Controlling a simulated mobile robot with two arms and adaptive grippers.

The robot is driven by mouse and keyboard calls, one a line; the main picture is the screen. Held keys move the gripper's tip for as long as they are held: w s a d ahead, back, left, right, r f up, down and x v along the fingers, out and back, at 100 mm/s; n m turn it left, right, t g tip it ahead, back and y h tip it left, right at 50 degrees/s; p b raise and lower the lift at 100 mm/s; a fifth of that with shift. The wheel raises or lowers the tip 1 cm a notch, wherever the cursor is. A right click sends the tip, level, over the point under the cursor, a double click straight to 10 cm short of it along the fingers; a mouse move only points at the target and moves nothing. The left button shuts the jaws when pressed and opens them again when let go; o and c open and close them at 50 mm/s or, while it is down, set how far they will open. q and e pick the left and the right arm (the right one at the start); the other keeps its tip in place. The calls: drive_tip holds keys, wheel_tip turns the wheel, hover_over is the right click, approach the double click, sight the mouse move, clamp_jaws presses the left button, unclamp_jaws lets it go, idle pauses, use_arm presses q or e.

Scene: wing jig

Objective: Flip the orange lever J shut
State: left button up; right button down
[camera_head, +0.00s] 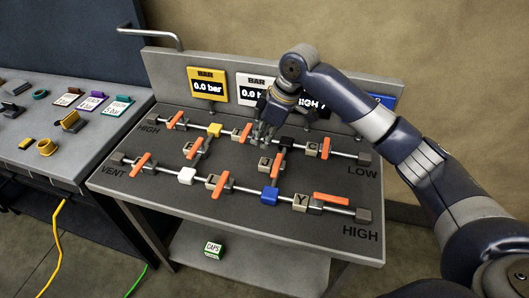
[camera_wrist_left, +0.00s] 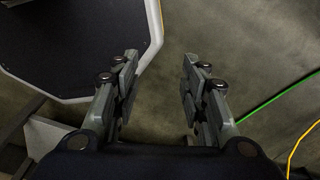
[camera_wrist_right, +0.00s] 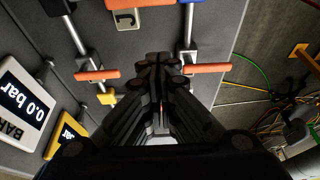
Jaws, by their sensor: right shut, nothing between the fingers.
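The orange lever J (camera_head: 278,162) is on the short cross pipe in the middle of the panel, beside its beige block marked J (camera_head: 265,163). The lever lies along that pipe. In the right wrist view it is cut by the top edge (camera_wrist_right: 127,3), above its block (camera_wrist_right: 127,18). My right gripper (camera_head: 259,142) is shut and empty, above the panel to the upper left of lever J and apart from it. Its fingertips also show in the right wrist view (camera_wrist_right: 160,62). My left gripper (camera_wrist_left: 158,85) is open and empty over the floor, outside the head view.
Other orange levers sit close by: one near the yellow block (camera_head: 215,130), lever G (camera_head: 325,147) and lever Y (camera_head: 331,198). Gauges (camera_head: 207,84) stand at the back. A side bench (camera_head: 60,165) holds loose parts.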

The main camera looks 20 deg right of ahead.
sight(277, 168)
drive_tip(key=p+x, duration=0.3)
drive_tip(key=x, duration=0.6)
drive_tip(key=shift+w+a+f, duration=0.1)
drive_tip(key=shift+f, duration=0.25)
drive_tip(key=d+p, duration=0.1)
drive_tip(key=s+d+p, duration=0.1)
drive_tip(key=d, duration=0.1)
drive_tip(key=shift+s+r, duration=0.1)
drive_tip(key=shift+s, duration=0.25)
drive_tip(key=shift+s+d, duration=0.25)
drive_tip(key=shift+s, duration=0.1)
use_arm(q)
drive_tip(key=r, duration=0.1)
drive_tip(key=w+r, duration=0.1)
drive_tip(key=r, duration=0.1)
drive_tip(key=w+r, duration=0.1)
drive_tip(key=r, duration=0.1)
drive_tip(key=shift+d+r, duration=0.1)
drive_tip(key=shift+r, duration=0.1)
drive_tip(key=shift+w, duration=0.1)
use_arm(e)
drive_tip(key=shift+w+a, duration=0.1)
use_arm(q)
drive_tip(key=shift+w+f, duration=0.1)
drive_tip(key=shift+w, duration=0.1)
